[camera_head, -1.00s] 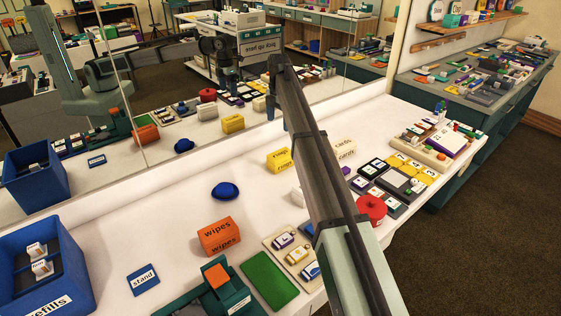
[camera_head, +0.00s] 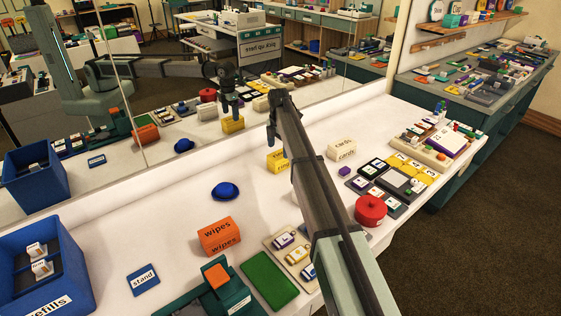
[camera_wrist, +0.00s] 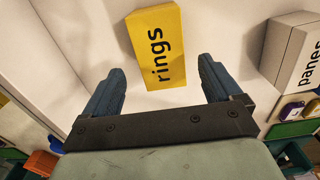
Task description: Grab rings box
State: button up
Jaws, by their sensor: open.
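The yellow rings box (camera_head: 276,162) sits on the white table in front of the mirror, partly behind my arm in the head view. In the wrist view the rings box (camera_wrist: 157,46) lies ahead of the fingers, its lettered face toward the camera. My gripper (camera_wrist: 157,82) is open and empty, with its two dark blue fingers spread wider than the box. In the head view my gripper (camera_head: 277,142) hangs close to the box. The mirror shows the fingers above the box's reflection. I see no contact.
Nearby are the cards box (camera_head: 342,149), blue dome (camera_head: 225,191), orange wipes box (camera_head: 216,238) and red round container (camera_head: 370,210). The mirror (camera_head: 185,120) stands behind.

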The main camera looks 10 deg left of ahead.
aim_at(280, 154)
jog(key=shift+w+d+f, duration=0.1)
jog(key=shift+d+f, duration=0.05)
jog(key=shift+f, duration=1.35)
jog(key=shift+w+d+f, duration=0.1)
jog(key=shift+f, duration=1.35)
jog(key=shift+c, duration=0.3)
jog(key=c, duration=1.1)
